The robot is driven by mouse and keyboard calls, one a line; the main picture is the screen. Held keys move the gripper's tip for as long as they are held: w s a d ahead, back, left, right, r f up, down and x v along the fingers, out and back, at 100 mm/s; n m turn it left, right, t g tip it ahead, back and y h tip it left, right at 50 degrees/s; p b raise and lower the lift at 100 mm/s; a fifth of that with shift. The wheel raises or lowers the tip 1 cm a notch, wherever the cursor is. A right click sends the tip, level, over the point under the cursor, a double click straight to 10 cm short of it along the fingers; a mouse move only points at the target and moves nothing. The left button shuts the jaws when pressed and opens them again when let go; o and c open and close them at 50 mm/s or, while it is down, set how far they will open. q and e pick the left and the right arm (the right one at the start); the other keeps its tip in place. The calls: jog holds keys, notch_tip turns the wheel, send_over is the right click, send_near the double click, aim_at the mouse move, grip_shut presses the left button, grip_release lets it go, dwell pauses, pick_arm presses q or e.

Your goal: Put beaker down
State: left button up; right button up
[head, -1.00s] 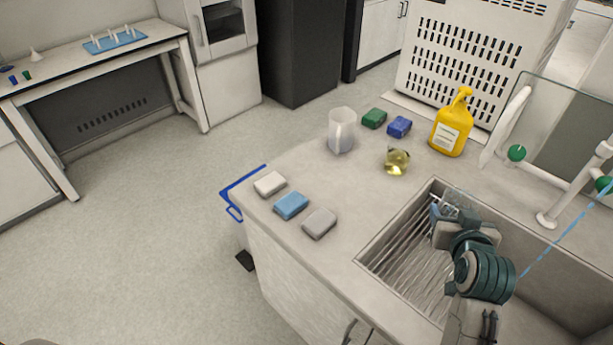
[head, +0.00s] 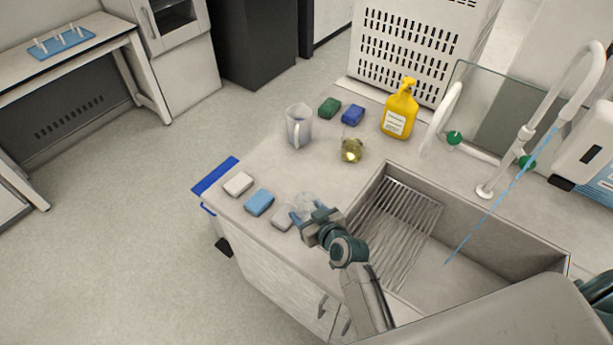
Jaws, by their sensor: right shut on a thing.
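My right gripper (head: 304,214) is over the counter (head: 245,222), just left of the sink. It is shut on a small clear glass beaker (head: 307,201), which is hard to make out against the counter. The gripper partly hides the beaker, and I cannot tell whether its base touches the surface. A grey sponge (head: 282,218) lies right beside the gripper, partly covered by it. Another glass vessel with yellow liquid (head: 351,151) stands farther back.
A blue sponge (head: 259,202) and a white sponge (head: 238,184) lie near the counter's left edge. A jug (head: 298,127), green and dark blue sponges, and a yellow bottle (head: 399,110) stand behind. The sink (head: 478,235) has a faucet with running water. Counter between jug and sponges is clear.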

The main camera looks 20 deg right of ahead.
jog(key=w+d+b, duration=0.1)
jog(key=w, duration=0.3)
jog(key=w+d+f+b, duration=0.1)
jog(key=w+d, duration=0.1)
jog(key=w, duration=0.2)
jog(key=w+d+b, duration=0.1)
jog(key=w+b, duration=0.1)
jog(key=w, duration=0.2)
jog(key=shift+w+d+f, duration=0.2)
jog(key=shift+d+f, duration=0.05)
jog(key=shift+d, duration=0.1)
jog(key=shift+w, duration=0.1)
jog(key=shift+f+b, duration=1.4)
jog(key=shift+f, duration=0.3)
jog(key=shift+f, duration=0.1)
jog(key=o, duration=1)
